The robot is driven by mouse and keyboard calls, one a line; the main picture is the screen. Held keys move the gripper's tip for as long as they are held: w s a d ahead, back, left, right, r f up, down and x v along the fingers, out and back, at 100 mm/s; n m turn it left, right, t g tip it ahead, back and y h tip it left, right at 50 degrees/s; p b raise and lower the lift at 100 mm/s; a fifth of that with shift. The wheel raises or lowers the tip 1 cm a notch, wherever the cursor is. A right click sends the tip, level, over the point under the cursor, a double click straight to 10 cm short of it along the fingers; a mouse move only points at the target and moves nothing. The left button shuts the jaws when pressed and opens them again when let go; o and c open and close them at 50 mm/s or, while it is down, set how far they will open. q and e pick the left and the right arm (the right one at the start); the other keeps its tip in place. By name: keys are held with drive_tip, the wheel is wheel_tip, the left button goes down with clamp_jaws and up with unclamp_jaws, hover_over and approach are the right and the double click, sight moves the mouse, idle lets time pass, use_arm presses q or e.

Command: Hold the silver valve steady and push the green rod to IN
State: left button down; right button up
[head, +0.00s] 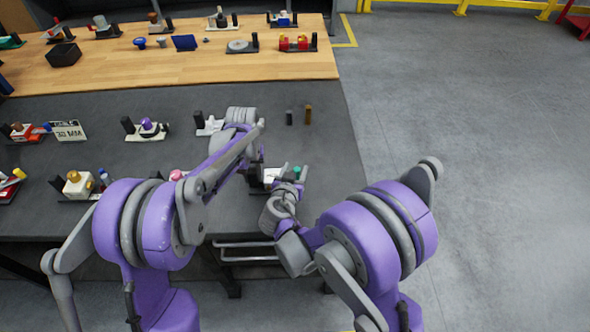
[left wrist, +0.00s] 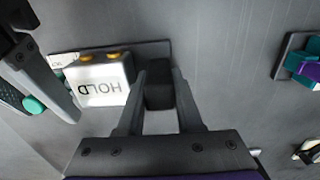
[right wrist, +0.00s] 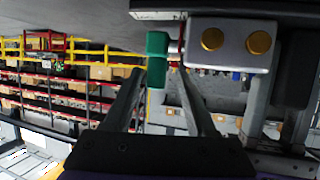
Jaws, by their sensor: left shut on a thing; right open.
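The silver valve (right wrist: 230,45) has two gold caps; its HOLD face (left wrist: 105,85) shows in the left wrist view. A black block (left wrist: 160,88) stands against one end of the valve, and my left gripper (left wrist: 163,78) is shut on it. The green rod end (right wrist: 157,58) sticks out at the valve's other end, on a thin silver and red stem. My right gripper (right wrist: 160,78) is open, its fingers on either side of the green end; contact is unclear. In the head view the valve (head: 272,175) is partly hidden by my arms, and the green end (head: 297,170) shows.
The dark mat (head: 200,210) carries several other fixtures to the left, including a white 30 MM sign (head: 69,131). The mat's right side is mostly clear, with open floor (head: 460,130) beyond.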

use_arm(q)
drive_tip(key=shift+s+f, duration=0.15)
drive_tip(key=shift+f, duration=0.05)
use_arm(e)
drive_tip(key=v, duration=1.2)
use_arm(q)
drive_tip(key=shift+c, duration=2.4)
unclamp_jaws()
drive_tip(key=shift+r, duration=0.1)
use_arm(e)
drive_tip(key=shift+w, duration=0.1)
